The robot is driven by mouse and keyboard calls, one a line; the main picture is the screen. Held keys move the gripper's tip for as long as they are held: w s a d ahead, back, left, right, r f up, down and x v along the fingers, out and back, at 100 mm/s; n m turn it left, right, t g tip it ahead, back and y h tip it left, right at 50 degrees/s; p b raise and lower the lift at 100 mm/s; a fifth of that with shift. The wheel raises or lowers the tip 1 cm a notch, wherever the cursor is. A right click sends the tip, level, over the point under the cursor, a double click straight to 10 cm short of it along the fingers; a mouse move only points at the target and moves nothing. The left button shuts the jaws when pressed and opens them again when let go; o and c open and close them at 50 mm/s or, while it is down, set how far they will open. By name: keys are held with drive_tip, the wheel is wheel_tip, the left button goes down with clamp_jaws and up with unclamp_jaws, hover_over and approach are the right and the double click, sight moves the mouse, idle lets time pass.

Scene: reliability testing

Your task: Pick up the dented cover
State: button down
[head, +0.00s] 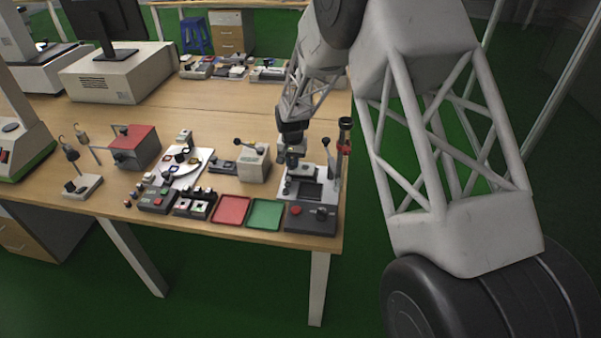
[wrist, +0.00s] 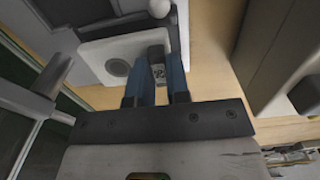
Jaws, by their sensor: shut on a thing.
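My gripper (wrist: 159,92) points down with its two blue fingers close together, shut on a small dark piece (wrist: 157,70) with a speckled grey side. I cannot make out a dent, so I cannot tell whether it is the dented cover. In the head view my gripper (head: 292,160) is over the grey test machine (head: 311,218) at the table's right front corner, and the held piece is too small to see. Several small dark and pale pieces lie on and around a white round plate (head: 203,157) left of the machine.
A red tray (head: 231,210) and a green tray (head: 265,214) lie empty left of the machine. A lever press (head: 254,163) stands behind them, and a red-topped box (head: 134,146) farther left. A dark post with a red band (head: 345,140) stands close right of my gripper.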

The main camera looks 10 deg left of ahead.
sight(292, 163)
drive_tip(key=shift+r, duration=1.65)
drive_tip(key=shift+a, duration=0.1)
